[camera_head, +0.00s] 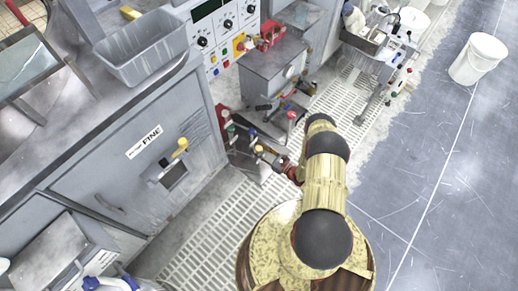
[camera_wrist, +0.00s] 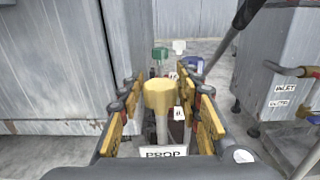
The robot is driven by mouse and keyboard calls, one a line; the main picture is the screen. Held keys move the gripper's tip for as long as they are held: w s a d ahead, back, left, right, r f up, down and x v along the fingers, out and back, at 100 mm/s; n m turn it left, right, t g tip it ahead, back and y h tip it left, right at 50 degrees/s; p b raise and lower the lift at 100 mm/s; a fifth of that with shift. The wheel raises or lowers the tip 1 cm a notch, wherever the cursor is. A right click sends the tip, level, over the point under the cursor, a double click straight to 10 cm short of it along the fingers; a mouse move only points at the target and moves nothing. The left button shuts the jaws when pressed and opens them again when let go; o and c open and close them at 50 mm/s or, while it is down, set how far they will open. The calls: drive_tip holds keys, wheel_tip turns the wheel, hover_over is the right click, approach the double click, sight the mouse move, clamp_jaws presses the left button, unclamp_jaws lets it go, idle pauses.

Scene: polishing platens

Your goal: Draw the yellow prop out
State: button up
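The yellow prop (camera_wrist: 159,97) is a pale yellow knob on a light stem, standing upright in the wrist view. A white label reading PROP (camera_wrist: 163,152) is at the bottom of that view, by the foot of the stem. My gripper (camera_wrist: 158,88) is open, with one yellow-and-black finger on each side of the knob and visible gaps between. In the head view my gripper (camera_head: 277,160) is low beside the grey cabinet, close to a small yellow knob (camera_head: 259,149). My arm hides part of that area.
Green (camera_wrist: 160,54), white (camera_wrist: 179,46) and blue (camera_wrist: 193,64) knobs stand behind the prop. A grey cabinet wall (camera_wrist: 50,70) is close on the left. A cabinet labelled FINE (camera_head: 150,141) has a yellow handle (camera_head: 182,146). Open floor (camera_head: 430,190) lies at the right.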

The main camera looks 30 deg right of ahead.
clamp_jaws()
idle(0.4)
drive_tip(key=w+d, duration=0.2)
drive_tip(key=d, duration=0.4)
drive_tip(key=shift+w+d, duration=0.1)
drive_tip(key=shift+w, duration=0.05)
drive_tip(key=shift+o, duration=1.7)
unclamp_jaws()
drive_tip(key=shift+o, duration=0.5)
